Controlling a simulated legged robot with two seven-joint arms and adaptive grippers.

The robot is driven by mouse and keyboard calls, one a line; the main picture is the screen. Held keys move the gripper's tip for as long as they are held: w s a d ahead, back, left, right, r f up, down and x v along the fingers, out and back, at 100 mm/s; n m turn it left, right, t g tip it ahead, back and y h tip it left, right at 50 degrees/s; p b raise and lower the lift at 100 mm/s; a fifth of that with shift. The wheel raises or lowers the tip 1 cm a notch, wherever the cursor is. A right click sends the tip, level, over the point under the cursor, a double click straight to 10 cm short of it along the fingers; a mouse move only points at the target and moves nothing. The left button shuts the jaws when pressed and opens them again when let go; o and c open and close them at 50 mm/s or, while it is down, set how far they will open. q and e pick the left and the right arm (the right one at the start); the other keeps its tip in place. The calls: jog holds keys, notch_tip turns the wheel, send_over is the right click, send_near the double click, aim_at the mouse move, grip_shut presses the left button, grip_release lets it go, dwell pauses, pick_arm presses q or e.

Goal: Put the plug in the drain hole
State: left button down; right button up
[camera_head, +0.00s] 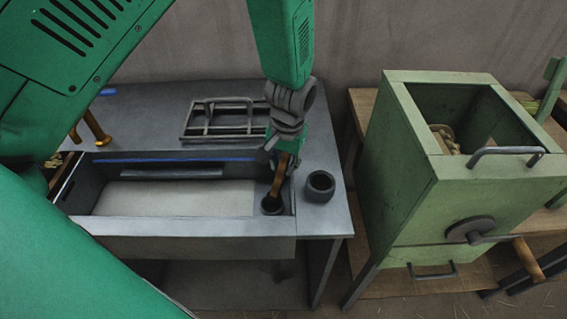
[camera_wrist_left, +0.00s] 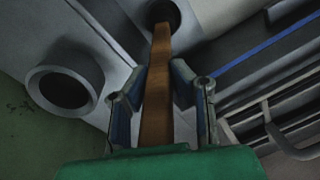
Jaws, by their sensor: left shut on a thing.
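My left gripper (camera_head: 285,157) reaches down over the right end of the grey basin (camera_head: 190,228). It is shut on the brown wooden handle of the plug (camera_head: 279,178). The handle is slightly tilted, and its lower end meets a dark round opening (camera_head: 271,204) in the basin's right corner. In the left wrist view, the handle (camera_wrist_left: 157,85) runs between the two fingers (camera_wrist_left: 158,103) to a dark round shape (camera_wrist_left: 163,13). I cannot tell whether that shape is the drain hole or the plug's base, nor how deep the plug sits. My right gripper is not in view.
A dark hollow cylinder (camera_head: 320,186) stands on the grey table (camera_head: 150,115) right of the basin; it also shows in the wrist view (camera_wrist_left: 66,88). A metal rack (camera_head: 222,119) lies behind the basin. A green crank box (camera_head: 405,165) stands to the right.

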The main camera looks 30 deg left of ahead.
pick_arm(q)
jog(key=shift+p, duration=0.35)
jog(key=shift+f+b, duration=0.4)
jog(key=shift+f, duration=0.4)
dwell(0.5)
jog(key=c, duration=1.7)
grip_release()
jog(key=shift+r, duration=0.1)
jog(key=r+p, duration=0.6)
jog(key=r, duration=0.1)
jog(key=d+r+p, duration=0.1)
jog(key=r+p, duration=0.3)
jog(key=shift+f, duration=0.1)
